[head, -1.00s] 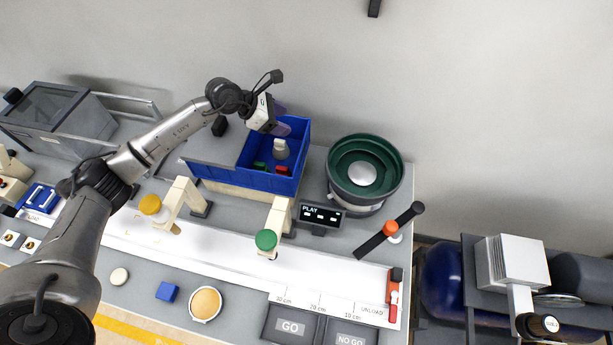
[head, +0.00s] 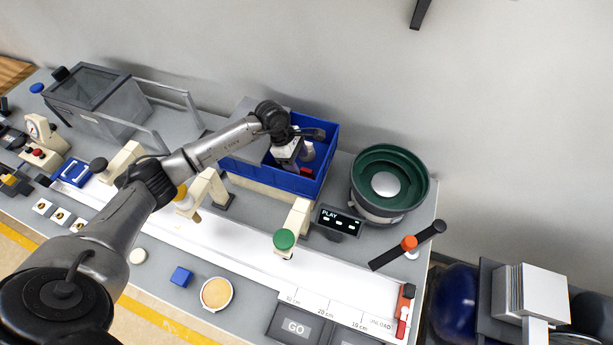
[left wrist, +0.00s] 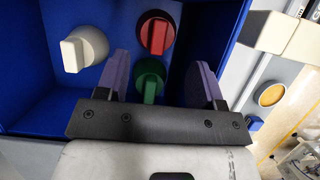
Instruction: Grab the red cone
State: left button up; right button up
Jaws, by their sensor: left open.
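The red cone (left wrist: 157,35) lies in the blue bin, near its wall in the left wrist view. Only a small part of the red cone (head: 307,171) shows in the head view, beside my gripper. My left gripper (left wrist: 163,76) is open and empty over the bin, with its purple fingers apart. A green piece (left wrist: 150,80) lies between the fingers in that view, and the red cone is just beyond it. In the head view my left gripper (head: 288,165) points down into the bin and hides the green piece. My right gripper is not in view.
The blue bin's (head: 328,137) walls surround the gripper closely. A white piece (left wrist: 85,48) also lies in the bin, left of the red cone in the wrist view. A green bowl feeder (head: 390,185) stands right of the bin, and a PLAY display (head: 339,222) in front.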

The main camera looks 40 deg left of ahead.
aim_at(304, 169)
pick_arm(q)
jog(key=shift+p+x, duration=0.4)
jog(key=shift+x, duration=2.75)
jog(key=shift+w+a, duration=0.1)
jog(key=shift+c, duration=0.3)
jog(key=c, duration=0.6)
